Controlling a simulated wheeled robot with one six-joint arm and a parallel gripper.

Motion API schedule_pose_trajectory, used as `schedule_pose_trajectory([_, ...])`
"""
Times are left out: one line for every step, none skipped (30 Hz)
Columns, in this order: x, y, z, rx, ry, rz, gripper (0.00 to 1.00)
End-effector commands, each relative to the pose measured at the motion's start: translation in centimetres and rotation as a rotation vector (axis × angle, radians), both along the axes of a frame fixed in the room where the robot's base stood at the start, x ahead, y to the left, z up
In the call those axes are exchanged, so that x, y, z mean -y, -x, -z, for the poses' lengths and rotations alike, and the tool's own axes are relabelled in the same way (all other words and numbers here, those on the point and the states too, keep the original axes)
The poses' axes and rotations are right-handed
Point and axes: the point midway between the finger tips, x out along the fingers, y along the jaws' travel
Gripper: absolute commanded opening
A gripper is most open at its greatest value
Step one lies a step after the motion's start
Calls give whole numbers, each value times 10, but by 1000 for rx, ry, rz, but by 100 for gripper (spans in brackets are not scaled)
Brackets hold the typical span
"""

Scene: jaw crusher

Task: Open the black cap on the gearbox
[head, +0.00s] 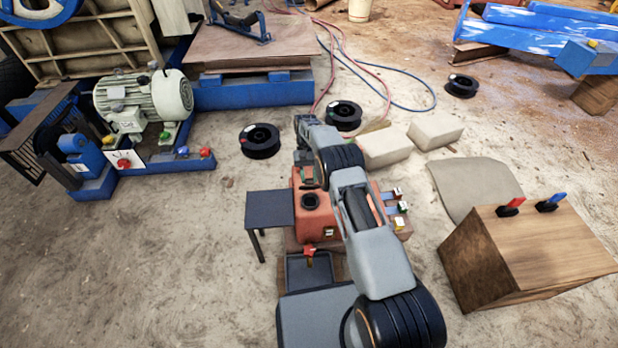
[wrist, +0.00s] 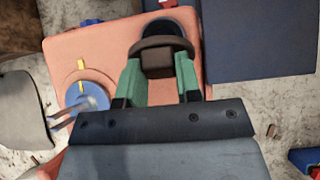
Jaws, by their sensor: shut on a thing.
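The gearbox is an orange-red box (head: 313,222) in the middle of the head view, below my arm. Its top fills much of the wrist view (wrist: 105,50). A dark round opening (head: 310,201) shows on its top; part of it shows behind the cap in the wrist view (wrist: 168,26). The black cap (wrist: 158,63), a dark disc with a square knob, is between the green fingers of my gripper (wrist: 159,68), which are shut on the knob. The cap sits offset from the opening; its height above the top is unclear. In the head view my gripper (head: 307,180) is small and the cap is not clear.
A dark flat plate (head: 269,208) stands left of the gearbox. A wooden box with red and blue levers (head: 530,250) stands right. Black spools (head: 260,141) and pale blocks (head: 436,130) lie behind. A blue disc (wrist: 88,96) shows near the gearbox's edge.

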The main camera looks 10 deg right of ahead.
Motion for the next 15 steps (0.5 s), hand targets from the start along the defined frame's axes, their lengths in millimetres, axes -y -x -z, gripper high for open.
schedule_pose_trajectory([-1, 0, 1, 4, -2, 1, 0])
schedule_pose_trajectory([-1, 0, 1, 4, -2, 1, 0])
schedule_pose_trajectory([-1, 0, 1, 4, -2, 1, 0])
schedule_pose_trajectory([-1, 0, 1, 4, -2, 1, 34])
schedule_pose_trajectory([-1, 0, 1, 4, -3, 1, 36])
schedule_pose_trajectory([-1, 0, 1, 3, -2, 1, 40])
schedule_pose_trajectory([-1, 0, 1, 3, -2, 1, 43])
schedule_pose_trajectory([-1, 0, 1, 3, -1, 1, 46])
schedule_pose_trajectory([-1, 0, 1, 2, -1, 1, 50])
schedule_pose_trajectory([-1, 0, 1, 2, -1, 1, 53])
schedule_pose_trajectory([0, 0, 1, 2, -1, 1, 56])
schedule_pose_trajectory([0, 0, 0, 2, -1, 1, 57])
schedule_pose_trajectory([0, 0, 0, 2, -1, 1, 57])
schedule_pose_trajectory([0, 0, 0, 2, -1, 1, 57])
schedule_pose_trajectory([0, 0, 0, 1, -1, 1, 57])
